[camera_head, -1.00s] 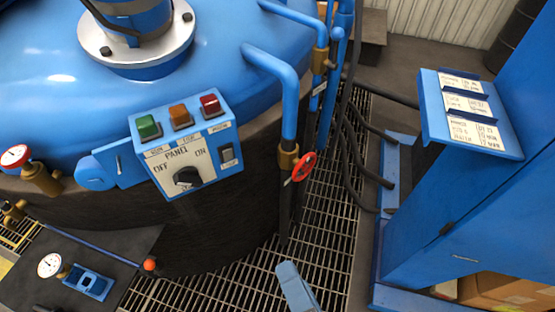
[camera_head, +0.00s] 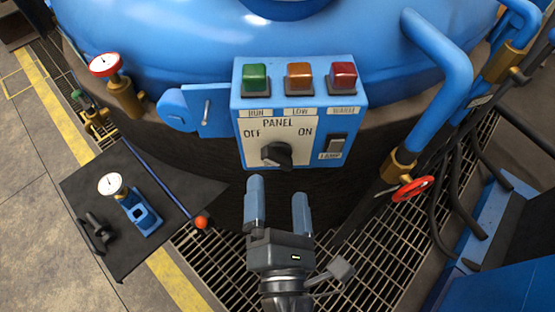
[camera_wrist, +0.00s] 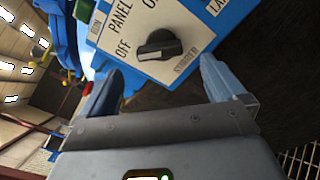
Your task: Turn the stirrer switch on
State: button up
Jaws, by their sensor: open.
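The stirrer switch is a black rotary knob (camera_head: 276,155) on the white face of a blue control panel (camera_head: 243,116), with OFF at its upper left and ON at its upper right. In the head view its grip appears to lean toward the OFF side. In the wrist view the knob (camera_wrist: 158,46) sits beyond my fingers, above a label that seems to read STIRRER. My gripper (camera_head: 278,205) is open and empty just below and in front of the panel, apart from the knob. Its two blue fingers also show in the wrist view (camera_wrist: 158,85).
Green, orange and red lamps (camera_head: 299,78) top the panel, and a lamp rocker switch (camera_head: 335,146) is at its right. A blue pipe with a red handwheel (camera_head: 412,189) stands to the right. A dark plate with a gauge (camera_head: 111,185) is at the left, above grating.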

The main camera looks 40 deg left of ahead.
aim_at(278, 165)
jog(key=shift+p+x, duration=0.55)
jog(key=shift+x, duration=2.55)
jog(key=c, duration=1)
jog(key=shift+c, duration=0.2)
